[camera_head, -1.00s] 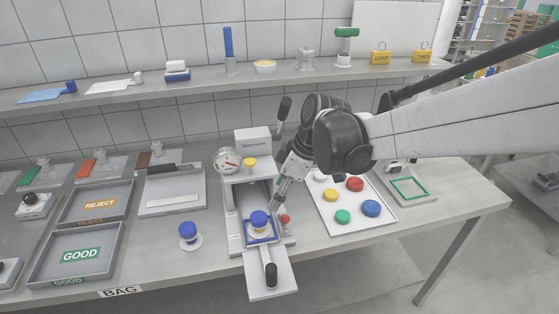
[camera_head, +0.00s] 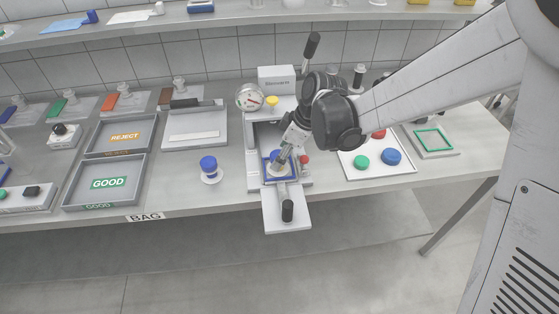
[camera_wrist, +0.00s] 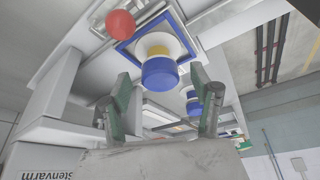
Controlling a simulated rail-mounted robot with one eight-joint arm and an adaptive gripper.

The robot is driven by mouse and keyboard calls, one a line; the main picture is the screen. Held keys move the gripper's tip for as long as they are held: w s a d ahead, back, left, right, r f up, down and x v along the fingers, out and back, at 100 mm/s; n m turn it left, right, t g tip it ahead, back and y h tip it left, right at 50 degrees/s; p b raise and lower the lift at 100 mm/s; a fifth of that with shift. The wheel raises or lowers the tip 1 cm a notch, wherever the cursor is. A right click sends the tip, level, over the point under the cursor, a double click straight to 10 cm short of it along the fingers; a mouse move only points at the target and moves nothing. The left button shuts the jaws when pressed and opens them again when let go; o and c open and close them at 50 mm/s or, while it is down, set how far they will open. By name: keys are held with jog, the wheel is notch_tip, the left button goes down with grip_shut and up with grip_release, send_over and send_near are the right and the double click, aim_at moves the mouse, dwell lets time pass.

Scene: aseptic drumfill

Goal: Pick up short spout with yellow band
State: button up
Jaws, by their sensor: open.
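A short spout with a blue cap, a yellow band and a white flange (camera_wrist: 160,70) sits inside a blue square frame (camera_wrist: 127,47) on the machine's pull-out slide. In the head view this spout is mostly hidden behind my gripper (camera_head: 280,163). In the wrist view my gripper (camera_wrist: 162,98) is open, with one green-padded finger on each side of the blue cap in the picture. I cannot tell whether the fingers touch it. A second blue-capped spout (camera_head: 209,168) stands on the bench left of the machine; it also shows in the wrist view (camera_wrist: 192,101).
The slide's black handle (camera_head: 288,210) stands in front, and a red knob (camera_head: 305,160) is close right of the frame. A gauge (camera_head: 249,97) and black lever (camera_head: 312,45) rise behind. A white tray of coloured caps (camera_head: 348,173) is right. The GOOD tray (camera_head: 140,170) is left.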

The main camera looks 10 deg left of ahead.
jog(key=shift+x, duration=1.6)
jog(key=shift+a, duration=0.1)
jog(key=shift+c, duration=0.2)
jog(key=c, duration=1.4)
jog(key=shift+r, duration=0.2)
